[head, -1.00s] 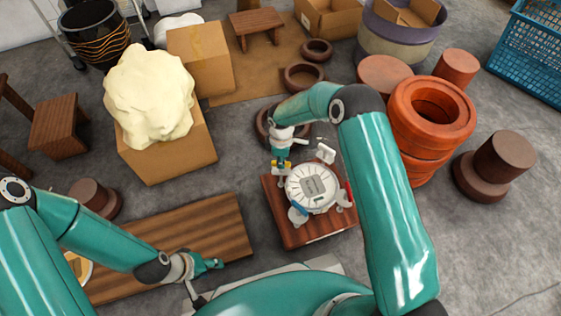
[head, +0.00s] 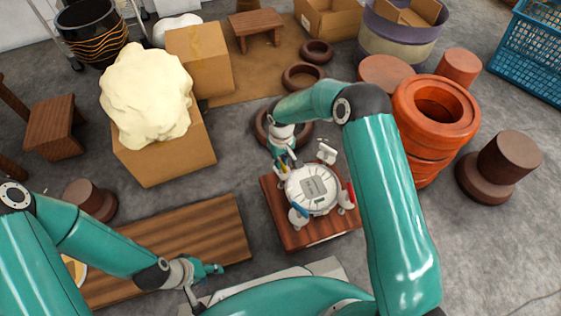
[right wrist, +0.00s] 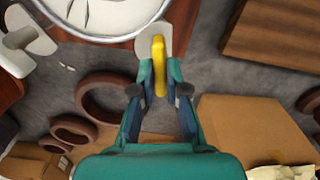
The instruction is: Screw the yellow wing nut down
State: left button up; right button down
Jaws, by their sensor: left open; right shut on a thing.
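The yellow wing nut (right wrist: 159,65) sits between the fingertips of my right gripper (right wrist: 160,88), which is shut on it. In the right wrist view it is at the edge of the round white drum top (right wrist: 105,38), over a pale lug. In the head view the drum top (head: 313,190) lies on a wooden block, and my right gripper (head: 284,162) points down at its upper left edge. The yellow nut there is small and partly hidden by the fingers. My left gripper (head: 212,269) is open and empty beside the brown plank.
Blue (head: 299,211) and red (head: 350,192) pieces sit at the drum's rim, with pale lugs around it. Brown rings (head: 303,76), a cardboard box (right wrist: 255,125) and orange stacked rings (head: 435,110) stand around.

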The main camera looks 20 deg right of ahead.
jog(key=shift+m+b, duration=0.5)
jog(key=shift+m, duration=1.7)
jog(key=c, duration=1.2)
grip_release()
notch_tip(320, 180, up, 12)
jog(key=shift+f, duration=0.1)
